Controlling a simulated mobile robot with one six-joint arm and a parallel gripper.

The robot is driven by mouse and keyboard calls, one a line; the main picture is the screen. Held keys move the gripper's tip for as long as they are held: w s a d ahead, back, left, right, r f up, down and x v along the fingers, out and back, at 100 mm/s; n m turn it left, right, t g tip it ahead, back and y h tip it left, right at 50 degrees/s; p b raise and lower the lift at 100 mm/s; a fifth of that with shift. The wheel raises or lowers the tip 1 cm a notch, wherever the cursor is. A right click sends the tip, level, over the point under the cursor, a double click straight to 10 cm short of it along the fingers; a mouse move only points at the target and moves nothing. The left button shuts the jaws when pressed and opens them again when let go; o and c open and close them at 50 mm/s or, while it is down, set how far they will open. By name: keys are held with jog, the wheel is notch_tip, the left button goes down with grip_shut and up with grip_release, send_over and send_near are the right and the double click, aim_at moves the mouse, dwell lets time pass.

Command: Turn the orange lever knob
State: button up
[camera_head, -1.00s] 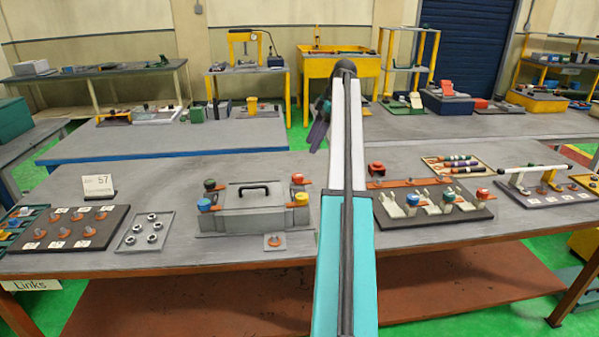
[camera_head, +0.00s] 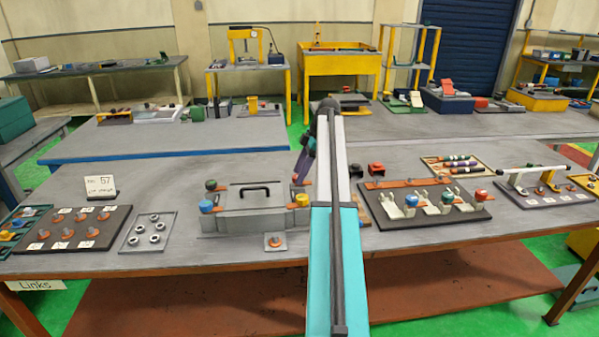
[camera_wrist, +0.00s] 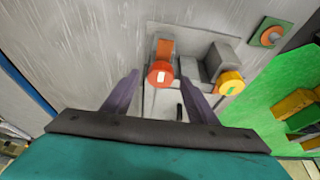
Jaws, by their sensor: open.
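The orange knob (camera_wrist: 160,74) is a round cap with a white mark on an orange lever, at a corner of the grey box. In the wrist view it lies between the two purple fingers of my open gripper (camera_wrist: 160,79); whether they touch it I cannot tell. In the head view my gripper (camera_head: 302,167) is over the far right corner of the grey box (camera_head: 250,220) and mostly hides the orange knob. The yellow knob (camera_wrist: 231,82) is at the near right corner, to the right of the fingers; it also shows in the head view (camera_head: 302,199).
The box carries a black handle (camera_head: 254,188), a blue knob (camera_head: 206,206) and a green knob (camera_head: 211,184) on its left. A small plate with an orange part (camera_head: 275,241) lies in front. A dark fixture board (camera_head: 384,222) stands to the right, beyond my arm.

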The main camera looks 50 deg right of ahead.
jog(key=shift+f, duration=0.25)
jog(key=shift+c, duration=0.5)
